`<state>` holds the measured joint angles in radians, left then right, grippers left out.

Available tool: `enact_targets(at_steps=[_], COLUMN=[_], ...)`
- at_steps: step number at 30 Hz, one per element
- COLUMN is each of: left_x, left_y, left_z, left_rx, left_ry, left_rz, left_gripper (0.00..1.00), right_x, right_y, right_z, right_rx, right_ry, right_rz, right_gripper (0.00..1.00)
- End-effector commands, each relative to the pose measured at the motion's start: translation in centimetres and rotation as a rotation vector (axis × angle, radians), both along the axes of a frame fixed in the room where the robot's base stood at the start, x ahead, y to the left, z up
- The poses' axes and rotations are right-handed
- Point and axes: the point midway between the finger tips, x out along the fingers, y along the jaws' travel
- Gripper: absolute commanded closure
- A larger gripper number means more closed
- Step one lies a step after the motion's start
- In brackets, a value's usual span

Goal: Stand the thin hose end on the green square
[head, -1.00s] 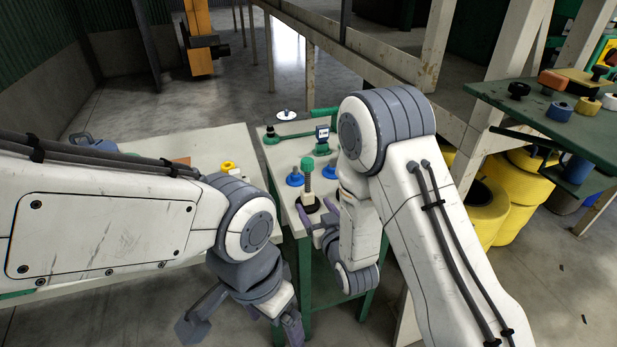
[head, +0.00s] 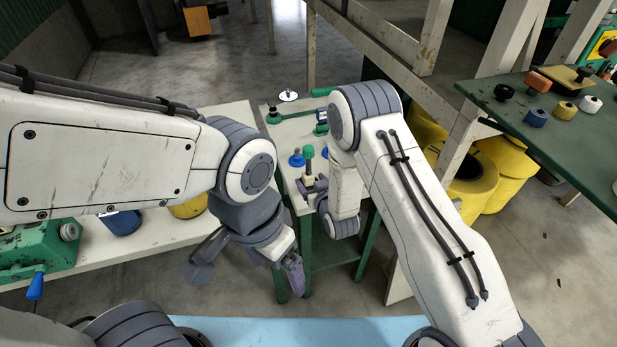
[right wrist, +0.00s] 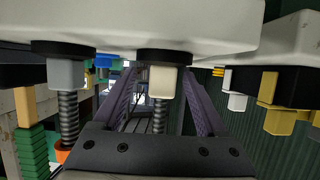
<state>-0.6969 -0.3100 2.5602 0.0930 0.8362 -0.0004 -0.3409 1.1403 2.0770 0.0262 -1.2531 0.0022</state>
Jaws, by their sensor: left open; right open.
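In the head view an upright dark post with a green top (head: 308,152) and a cream lower part stands on the narrow white table (head: 280,137). My right gripper (head: 312,187) is open at its lower part. In the right wrist view, turned over, a cream block (right wrist: 163,82) shows between my open right fingers (right wrist: 158,72), with a ribbed dark hose piece (right wrist: 159,116). A grey block (right wrist: 67,74) with a similar ribbed piece (right wrist: 68,115) stands beside them. I cannot tell which end is thin. My left gripper (head: 291,274) is open and empty, low in front. I cannot make out the green square.
Blue-based pieces (head: 297,159) stand near the post, with a green-handled tool (head: 275,117) behind. A green vise (head: 38,248), a blue cup (head: 122,222) and a yellow roll (head: 190,207) are on the left bench.

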Motion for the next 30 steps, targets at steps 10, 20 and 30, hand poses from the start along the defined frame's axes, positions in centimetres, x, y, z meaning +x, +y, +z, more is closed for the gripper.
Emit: enact_targets(at_steps=[10, 20, 30], left_x=[0.0, 0.0, 0.0], left_y=[0.0, 0.0, 0.0], left_z=[2.0, 2.0, 2.0], left_rx=[0.0, 0.0, 0.0], left_ry=[0.0, 0.0, 0.0], left_rz=[0.001, 0.001, 0.001], left_gripper=[0.09, 0.09, 0.09], right_x=[3.8, 4.3, 4.4], right_y=[1.5, 1.7, 1.7], right_z=[-1.0, -1.4, -1.3], right_rx=[0.0, 0.0, 0.001], right_ry=[-0.001, 0.0, -0.003], right_rz=[0.0, 0.0, 0.0], right_gripper=[0.25, 0.25, 1.0])
